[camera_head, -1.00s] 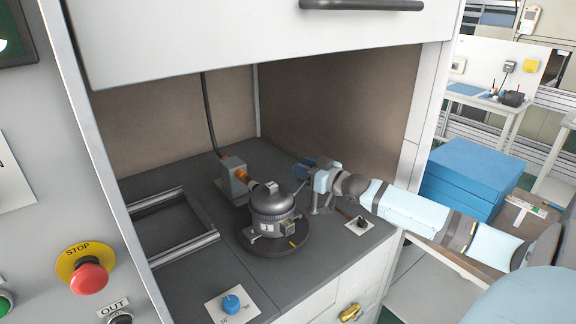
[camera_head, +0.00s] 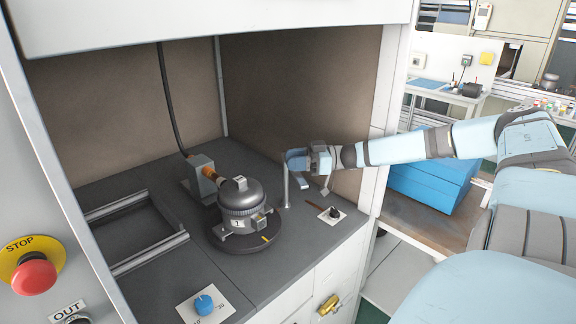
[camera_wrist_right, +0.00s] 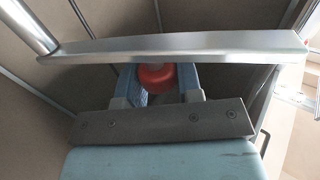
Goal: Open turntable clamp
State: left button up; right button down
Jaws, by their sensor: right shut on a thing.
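The turntable clamp shows as a thin metal post (camera_head: 286,188) at the right of the work surface, with a flat metal bar (camera_wrist_right: 190,46) seen close in the right wrist view. A red-orange knob (camera_wrist_right: 157,78) lies between my right gripper's blue fingers (camera_wrist_right: 160,85), which are shut on it. In the head view my right gripper (camera_head: 297,160) is at the post's top; the knob is hidden there. The dark compressor (camera_head: 240,196) stands upright on the round turntable (camera_head: 262,243), left of the post and apart from the gripper. My left gripper is not in view.
A grey box with an orange-brown nozzle (camera_head: 200,180) stands behind the compressor. Metal rails (camera_head: 150,252) lie at the left. The cabinet's walls and raised front panel (camera_head: 210,22) enclose the space.

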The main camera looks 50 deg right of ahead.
jog(key=shift+s+d+n+g+y+b, duration=0.25)
jog(key=shift+d+n+g+y+b, duration=0.1)
jog(key=shift+n+g+y+b, duration=0.2)
jog(key=c, duration=0.8)
grip_release()
notch_tip(320, 180, up, 6)
jog(key=shift+f+p, duration=0.15)
jog(key=shift+p, duration=0.65)
notch_tip(320, 180, up, 14)
jog(key=shift+r, duration=0.15)
